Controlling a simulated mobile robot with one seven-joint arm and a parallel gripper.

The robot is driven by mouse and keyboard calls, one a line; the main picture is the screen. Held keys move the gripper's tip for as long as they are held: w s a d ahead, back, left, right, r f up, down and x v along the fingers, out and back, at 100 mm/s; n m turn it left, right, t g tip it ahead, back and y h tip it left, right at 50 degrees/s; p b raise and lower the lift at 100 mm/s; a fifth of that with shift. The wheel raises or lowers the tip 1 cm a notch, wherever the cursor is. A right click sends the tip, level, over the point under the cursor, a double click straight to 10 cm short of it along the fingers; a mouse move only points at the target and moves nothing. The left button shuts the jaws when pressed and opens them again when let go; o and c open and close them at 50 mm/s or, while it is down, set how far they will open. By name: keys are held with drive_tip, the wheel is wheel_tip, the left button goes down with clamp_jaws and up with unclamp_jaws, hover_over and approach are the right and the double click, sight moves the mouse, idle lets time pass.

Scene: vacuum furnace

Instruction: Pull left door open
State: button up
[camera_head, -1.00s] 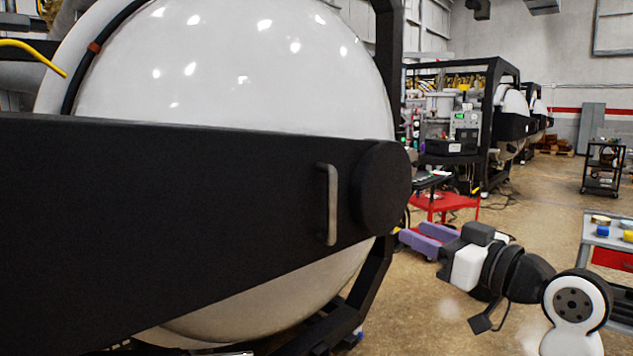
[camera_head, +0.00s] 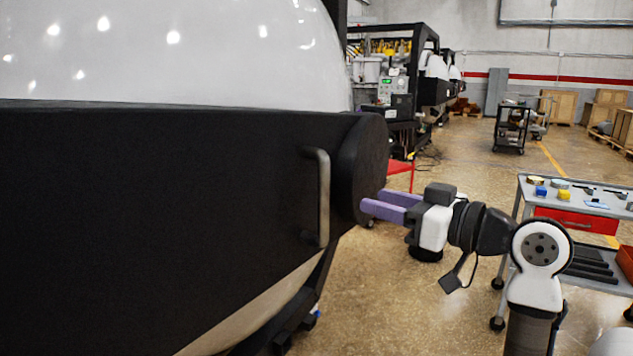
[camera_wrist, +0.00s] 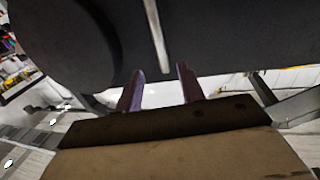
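The left door (camera_head: 150,190) is a large white dome with a broad black beam across it, filling the left of the head view. A metal bar handle (camera_head: 323,198) stands upright near the beam's right end, beside a round black end cap (camera_head: 362,165). My gripper (camera_head: 374,202) has two purple fingers, apart and empty. They point left at the end cap's side, to the right of the handle; whether they touch the cap cannot be told. In the wrist view the handle (camera_wrist: 156,35) lies ahead of the gap between the fingers (camera_wrist: 158,82), apart from them.
A grey tool cart (camera_head: 585,205) with small items and a red drawer stands to the right of my arm. Another furnace (camera_head: 395,80) and a black cart (camera_head: 511,128) stand farther back. Open floor (camera_head: 430,300) lies below my gripper.

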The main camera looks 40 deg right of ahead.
sight(328, 187)
drive_tip(key=w+p, duration=0.1)
drive_tip(key=w, duration=0.3)
drive_tip(key=w+a+p, duration=0.1)
drive_tip(key=w, duration=0.3)
drive_tip(key=w+a+p, duration=0.1)
drive_tip(key=w, duration=0.3)
drive_tip(key=shift+a+p, duration=0.25)
drive_tip(key=shift+p, duration=0.1)
clamp_jaws()
